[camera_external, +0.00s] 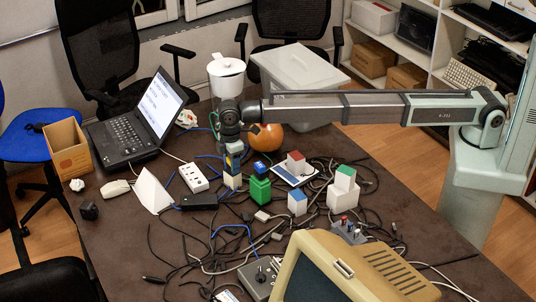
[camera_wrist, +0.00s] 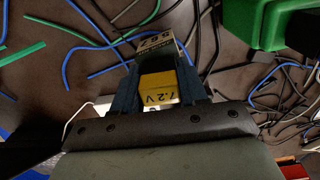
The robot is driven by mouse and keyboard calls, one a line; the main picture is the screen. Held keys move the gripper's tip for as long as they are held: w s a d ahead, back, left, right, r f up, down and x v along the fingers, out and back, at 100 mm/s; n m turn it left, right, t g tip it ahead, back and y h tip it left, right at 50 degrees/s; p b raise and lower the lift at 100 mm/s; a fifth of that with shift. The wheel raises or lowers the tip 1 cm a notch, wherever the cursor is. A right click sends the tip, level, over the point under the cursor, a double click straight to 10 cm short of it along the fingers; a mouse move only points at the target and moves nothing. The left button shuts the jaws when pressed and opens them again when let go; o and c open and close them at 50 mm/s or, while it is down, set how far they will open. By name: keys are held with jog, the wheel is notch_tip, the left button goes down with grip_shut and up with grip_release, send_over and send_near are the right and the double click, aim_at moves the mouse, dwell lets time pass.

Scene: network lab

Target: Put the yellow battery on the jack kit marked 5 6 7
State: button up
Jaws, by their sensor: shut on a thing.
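My gripper (camera_external: 234,158) is shut on the yellow battery (camera_wrist: 157,84), marked 7.2 V, which sits between its two dark blue fingers in the wrist view. The jack kit marked 5 6 7 (camera_wrist: 156,43) shows just past the battery, partly hidden by the battery and fingers. In the external view a small pale block (camera_external: 232,182) stands on the table directly under my gripper, and it appears to be this kit. The fingers point down. I cannot tell whether the battery touches the kit.
A white power strip (camera_external: 194,178) lies to the left. An orange ball (camera_external: 266,137) and a white bin (camera_external: 298,82) are behind. Cables cover much of the table.

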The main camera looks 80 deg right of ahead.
jog(key=shift+f, duration=0.15)
jog(key=o, duration=1.1)
notch_tip(320, 180, up, 12)
jog(key=shift+r, duration=0.2)
